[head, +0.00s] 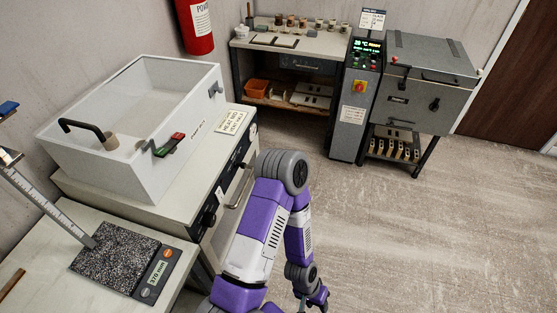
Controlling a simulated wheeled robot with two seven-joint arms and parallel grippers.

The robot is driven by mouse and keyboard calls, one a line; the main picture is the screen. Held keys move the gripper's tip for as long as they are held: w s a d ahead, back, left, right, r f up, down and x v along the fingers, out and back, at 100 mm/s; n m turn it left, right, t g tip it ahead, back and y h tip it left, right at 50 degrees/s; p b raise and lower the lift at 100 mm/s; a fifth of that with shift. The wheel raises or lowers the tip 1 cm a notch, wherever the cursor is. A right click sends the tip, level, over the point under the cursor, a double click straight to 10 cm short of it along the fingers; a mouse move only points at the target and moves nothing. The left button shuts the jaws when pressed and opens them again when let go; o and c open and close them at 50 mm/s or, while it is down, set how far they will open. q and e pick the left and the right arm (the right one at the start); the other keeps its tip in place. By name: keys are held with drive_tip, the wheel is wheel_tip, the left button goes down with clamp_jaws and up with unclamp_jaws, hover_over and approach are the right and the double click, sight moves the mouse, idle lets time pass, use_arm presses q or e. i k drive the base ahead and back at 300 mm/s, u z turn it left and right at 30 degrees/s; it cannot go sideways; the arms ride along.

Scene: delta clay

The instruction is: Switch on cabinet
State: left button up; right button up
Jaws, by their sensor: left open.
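A tall grey control cabinet (349,115) stands at the back, right of centre. Its upper panel has a lit green display (368,46), small knobs or buttons, and a red knob on a yellow plate (359,87). A grey box-shaped unit (426,82) with black latches stands beside it on a dark frame. My left gripper (313,303) is low at the bottom edge, right of centre, far in front of the cabinet and touching nothing visible. It is open and looks empty, and its tips are partly cut off by the frame. My right gripper is out of view.
A white open tub (138,158) with a black handle and red and green switches stands on a bench at left. A granite-topped gauge (123,257) is front left. A shelved bench (292,42) is at the back. The floor (420,230) at right is clear.

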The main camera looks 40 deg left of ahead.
sight(220, 196)
drive_tip(key=z, duration=0.45)
drive_tip(key=i, duration=0.45)
drive_tip(key=u, duration=2.75)
